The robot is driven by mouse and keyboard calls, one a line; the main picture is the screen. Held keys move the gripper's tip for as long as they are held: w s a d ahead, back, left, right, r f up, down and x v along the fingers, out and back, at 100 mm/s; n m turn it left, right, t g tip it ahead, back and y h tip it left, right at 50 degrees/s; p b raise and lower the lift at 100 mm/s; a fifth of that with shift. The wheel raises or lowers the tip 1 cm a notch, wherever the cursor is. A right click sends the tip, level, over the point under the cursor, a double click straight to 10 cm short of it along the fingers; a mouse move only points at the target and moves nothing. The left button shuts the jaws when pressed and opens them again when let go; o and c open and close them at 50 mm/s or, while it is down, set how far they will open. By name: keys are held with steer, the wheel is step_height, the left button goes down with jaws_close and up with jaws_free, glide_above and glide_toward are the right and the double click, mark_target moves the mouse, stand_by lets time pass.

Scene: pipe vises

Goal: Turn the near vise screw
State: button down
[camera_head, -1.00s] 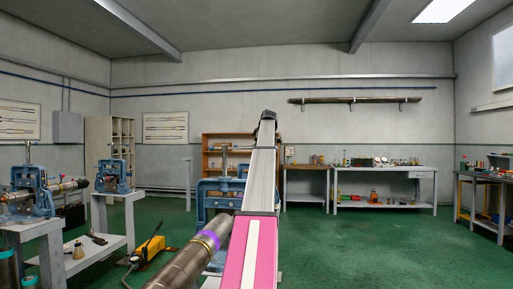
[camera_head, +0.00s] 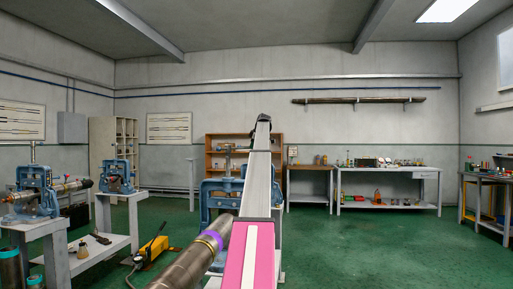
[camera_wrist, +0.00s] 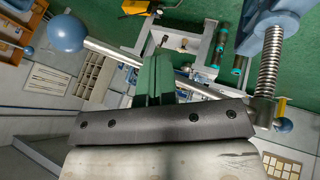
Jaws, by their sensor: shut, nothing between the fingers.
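The nearest vise (camera_head: 219,192) is a blue frame in the middle of the head view, partly hidden by my arm. A pipe (camera_head: 195,262) with a purple band runs toward it. In the wrist view its threaded screw (camera_wrist: 270,62) shows at the upper right, with a metal handle bar (camera_wrist: 112,53) crossing the picture and a blue ball (camera_wrist: 66,33) at one end. My gripper (camera_wrist: 156,62) has its green fingers shut and empty, overlapping the middle of the bar. I cannot tell whether they touch it. The fingers are not visible in the head view.
Two more blue vises, one at the far left (camera_head: 38,190) and one behind it (camera_head: 117,176), stand on light benches. A yellow pump (camera_head: 152,250) sits on the green floor. Workbenches (camera_head: 388,173) line the back wall.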

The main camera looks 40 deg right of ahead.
steer(key=shift+w, duration=0.85)
steer(key=shift+a, duration=0.1)
steer(key=shift+s, duration=0.1)
